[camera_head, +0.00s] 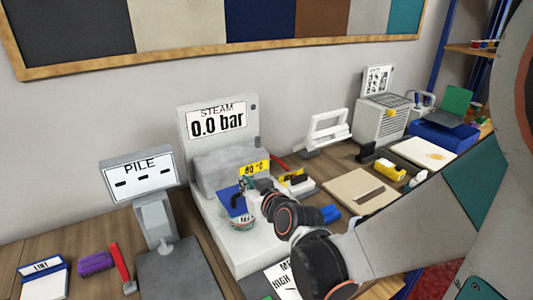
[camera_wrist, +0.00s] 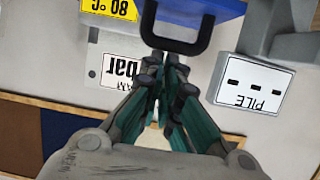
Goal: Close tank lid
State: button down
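The blue tank lid (camera_head: 232,201) stands tilted up at the front of the white steam station (camera_head: 258,250). It also shows at the top of the wrist view (camera_wrist: 205,9), with a black U-shaped handle (camera_wrist: 175,47). My gripper (camera_wrist: 166,62) has its fingertips close together, right by the handle's bar; I see nothing held between them. In the head view my gripper (camera_head: 252,188) is beside the lid and partly covers the tank (camera_head: 241,223), whose opening I cannot see clearly.
The steam display (camera_head: 217,122) reads 0.0 bar, above a yellow 80 °C label (camera_head: 254,169). The pile gauge (camera_head: 140,180) stands to the left. A purple block (camera_head: 96,263) and a red-handled tool (camera_head: 121,265) lie left. A beige board (camera_head: 360,190) lies right.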

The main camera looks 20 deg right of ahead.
jog(key=s+a+r+g+h, duration=0.1)
jog(key=s+g, duration=0.6)
jog(key=s, duration=1.3)
jog(key=shift+s+a+r+m, duration=0.15)
jog(key=shift+s+a+m, duration=0.15)
jog(key=shift+a, duration=0.05)
dwell(0.6)
